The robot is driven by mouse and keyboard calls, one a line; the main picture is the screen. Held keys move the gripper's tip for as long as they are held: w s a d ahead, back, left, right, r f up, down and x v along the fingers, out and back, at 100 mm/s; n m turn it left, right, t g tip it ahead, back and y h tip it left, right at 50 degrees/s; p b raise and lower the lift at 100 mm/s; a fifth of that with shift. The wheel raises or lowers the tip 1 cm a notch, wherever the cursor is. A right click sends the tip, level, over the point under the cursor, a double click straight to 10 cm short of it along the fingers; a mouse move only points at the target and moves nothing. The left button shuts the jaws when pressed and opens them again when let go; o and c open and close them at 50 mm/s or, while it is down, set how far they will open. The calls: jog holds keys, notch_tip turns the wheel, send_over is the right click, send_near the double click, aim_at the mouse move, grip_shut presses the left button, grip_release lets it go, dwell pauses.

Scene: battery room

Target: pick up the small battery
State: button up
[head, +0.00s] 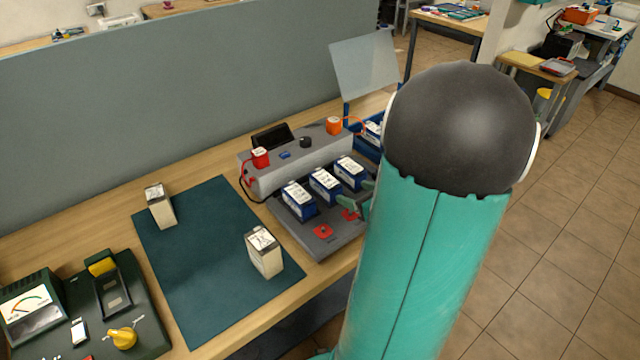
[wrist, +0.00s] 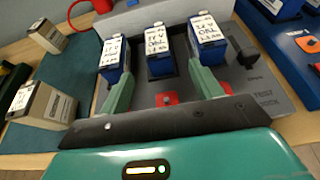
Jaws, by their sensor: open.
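Three blue batteries with white labelled tops stand in a row on the grey test dock: a left one (head: 298,200), a middle one (head: 324,185) and a right one (head: 350,173). Two beige batteries stand on the green mat, one far left (head: 160,206) and one nearer (head: 263,253). I cannot tell which the task calls small. My gripper (head: 357,195) is open and empty, low over the dock's front, partly hidden by my arm. In the wrist view its fingers (wrist: 161,72) point toward the middle blue battery (wrist: 159,58), one to each side, apparently short of it.
The grey dock (head: 318,240) has red pads at its front and a raised console (head: 305,158) behind with red and orange clips. A green meter (head: 32,305) stands at left. A grey partition (head: 180,100) closes the back. A blue tray with batteries (wrist: 290,62) lies right.

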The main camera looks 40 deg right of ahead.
aim_at(325, 184)
jog(key=x, duration=0.7)
jog(key=shift+w+a, duration=0.1)
jog(key=shift+a, duration=0.15)
jog(key=x, duration=0.6)
jog(key=shift+f, duration=0.1)
grip_shut()
